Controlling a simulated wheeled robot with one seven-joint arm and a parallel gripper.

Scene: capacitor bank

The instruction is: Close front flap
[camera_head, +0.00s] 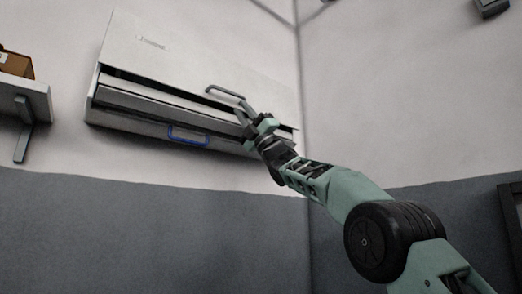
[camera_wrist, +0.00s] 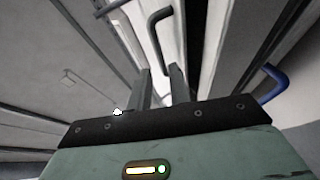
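The front flap (camera_head: 180,58) is the large pale upper panel of a white wall-mounted unit in the head view. It stands out from the body, with a dark gap along its lower edge. A grey bar handle (camera_head: 224,92) sits near that edge. A blue handle (camera_head: 188,135) is on the lower front of the body. My gripper (camera_head: 243,112) is near the right end of the grey handle. In the wrist view, its two fingers (camera_wrist: 161,82) are apart, and the grey handle (camera_wrist: 153,32) lies just beyond the tips. I cannot tell whether they touch it.
A shelf (camera_head: 35,92) with a brown box (camera_head: 16,65) on it is on the left wall. A room corner is just right of the unit. A dark frame (camera_head: 511,215) stands at the far right. The wall below the unit is clear.

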